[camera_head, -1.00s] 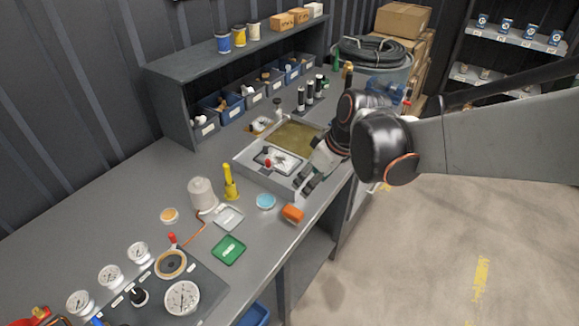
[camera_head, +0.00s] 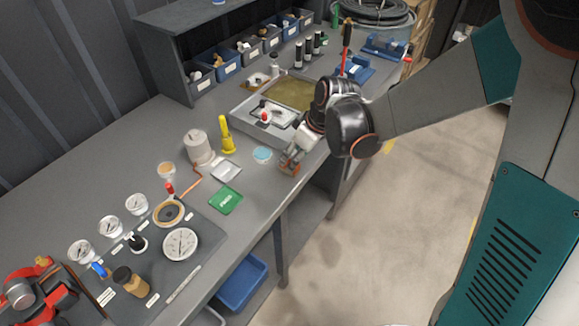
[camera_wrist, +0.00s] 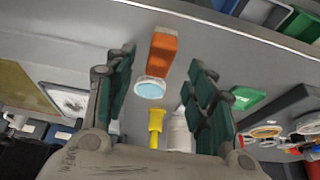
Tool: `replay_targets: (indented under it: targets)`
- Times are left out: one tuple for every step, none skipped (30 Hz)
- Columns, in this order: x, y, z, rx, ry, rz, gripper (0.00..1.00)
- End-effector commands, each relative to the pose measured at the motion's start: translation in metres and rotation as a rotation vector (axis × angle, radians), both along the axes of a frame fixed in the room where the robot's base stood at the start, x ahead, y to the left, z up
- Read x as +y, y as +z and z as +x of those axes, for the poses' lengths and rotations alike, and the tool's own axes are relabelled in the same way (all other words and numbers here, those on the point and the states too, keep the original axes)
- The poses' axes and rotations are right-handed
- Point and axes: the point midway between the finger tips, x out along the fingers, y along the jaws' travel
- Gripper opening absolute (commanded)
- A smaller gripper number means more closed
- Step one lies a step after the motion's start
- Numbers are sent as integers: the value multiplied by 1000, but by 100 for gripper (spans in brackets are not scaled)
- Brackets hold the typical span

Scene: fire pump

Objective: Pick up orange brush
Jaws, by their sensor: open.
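The orange brush (camera_head: 289,170) lies on the grey workbench near its front edge, partly covered by my gripper (camera_head: 291,162) in the head view. In the wrist view the brush (camera_wrist: 163,50) shows as an orange block between the two green-padded fingers of my gripper (camera_wrist: 161,60), with clear gaps on both sides. My gripper is open and empty. Its fingers are around or just above the brush; I cannot tell the exact height.
A light-blue round dish (camera_head: 262,154) lies close beside the brush. The bench's front edge is close.

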Motion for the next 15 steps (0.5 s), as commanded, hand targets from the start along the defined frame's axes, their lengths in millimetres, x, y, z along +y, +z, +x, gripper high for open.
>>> replay_targets:
  targets:
    - [1,-3,1,0,0,0,50]
    - [2,-5,1,0,0,0,50]
    - [3,-8,2,0,0,0,50]
    - [4,-12,3,0,1,0,50]
    - [5,-16,4,0,1,0,50]
    - [7,-21,5,0,1,0,50]
    - [8,-26,7,0,1,0,50]
    - [10,-30,8,0,1,0,50]
    - [12,-35,10,0,1,0,50]
    - [13,-39,11,0,1,0,50]
    - [14,-42,12,0,1,0,50]
    - [15,-45,12,0,1,0,50]
    - [16,-47,13,0,1,0,50]
    - [16,-48,13,0,0,0,50]
    - [16,-48,13,0,0,0,50]
